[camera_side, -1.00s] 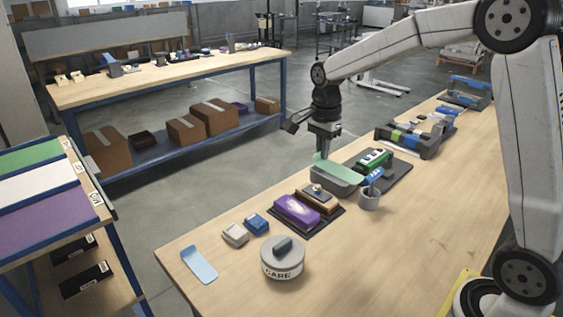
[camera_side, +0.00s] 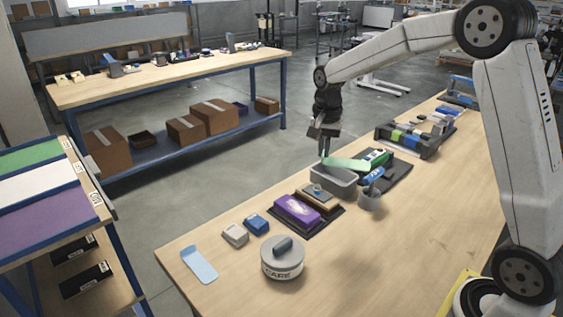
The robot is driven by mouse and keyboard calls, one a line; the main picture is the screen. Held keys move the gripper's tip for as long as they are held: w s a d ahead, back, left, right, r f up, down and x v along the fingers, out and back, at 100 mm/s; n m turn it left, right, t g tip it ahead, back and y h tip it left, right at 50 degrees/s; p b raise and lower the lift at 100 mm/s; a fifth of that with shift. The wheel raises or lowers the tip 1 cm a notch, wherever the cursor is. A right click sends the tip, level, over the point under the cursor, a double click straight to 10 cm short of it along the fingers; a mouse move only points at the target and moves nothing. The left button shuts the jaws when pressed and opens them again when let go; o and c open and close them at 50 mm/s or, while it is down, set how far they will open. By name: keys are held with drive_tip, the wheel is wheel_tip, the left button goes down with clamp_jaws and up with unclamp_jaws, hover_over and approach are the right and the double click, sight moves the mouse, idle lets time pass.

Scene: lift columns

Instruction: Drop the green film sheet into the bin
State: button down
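The green film sheet (camera_side: 352,164) hangs out to the right from beneath my gripper (camera_side: 326,153). Its left end meets the fingertips, and my gripper appears shut on that end. The sheet is above the right part of the grey bin (camera_side: 333,181) and reaches past the bin's far right edge. The bin is a small open tray on the wooden table. Its inside looks empty where it shows; the sheet covers some of it.
A grey cup (camera_side: 369,200) with a blue-handled tool stands right of the bin. A dark mat with a green block (camera_side: 377,158) lies behind it. A purple block (camera_side: 297,209) is in front. A round lidded pot (camera_side: 282,260) stands nearer. The table's right front is clear.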

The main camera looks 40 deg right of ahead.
drive_tip(key=w+d+f+n, duration=0.1)
drive_tip(key=d+f+n, duration=0.4)
drive_tip(key=n, duration=1)
drive_tip(key=w+d+f+n, duration=0.2)
drive_tip(key=d+f+n, duration=0.4)
drive_tip(key=d+n, duration=0.6)
drive_tip(key=n, duration=0.3)
drive_tip(key=shift+w+d, duration=0.3)
drive_tip(key=shift+f, duration=0.15)
drive_tip(key=shift+f, duration=2.3)
drive_tip(key=shift+c, duration=2.1)
unclamp_jaws()
